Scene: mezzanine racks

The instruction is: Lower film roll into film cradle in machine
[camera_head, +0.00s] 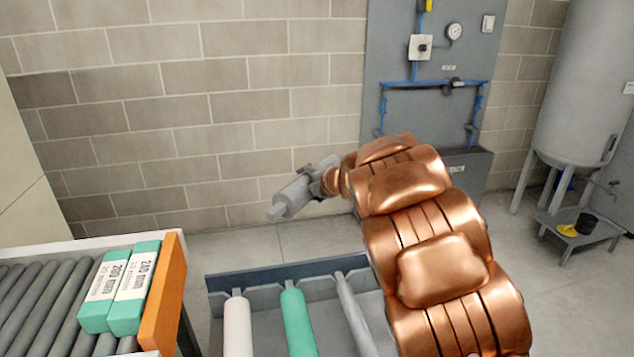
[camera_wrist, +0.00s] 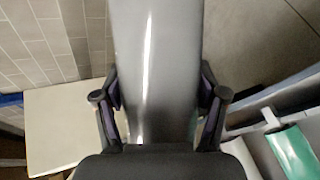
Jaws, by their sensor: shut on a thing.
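A grey film roll (camera_head: 292,196) with a narrower stub end is held in the air, tilted, its free end pointing down to the left in the head view. My gripper (camera_head: 318,178) is shut around it, at the end of my copper-coloured arm. In the wrist view the grey roll (camera_wrist: 157,60) fills the middle, with a finger of my gripper (camera_wrist: 160,98) on each side. Below is a grey rack with a dark blue back edge (camera_head: 275,275), holding a white roll (camera_head: 237,325), a green roll (camera_head: 298,322) and a grey roll (camera_head: 355,318).
At left, a roller conveyor (camera_head: 30,300) carries two green-and-white boxes (camera_head: 120,290) against an orange end board (camera_head: 165,300). A wall panel with blue pipes (camera_head: 435,85) and a grey tank (camera_head: 585,90) stand behind. The floor (camera_head: 235,245) behind the rack is clear.

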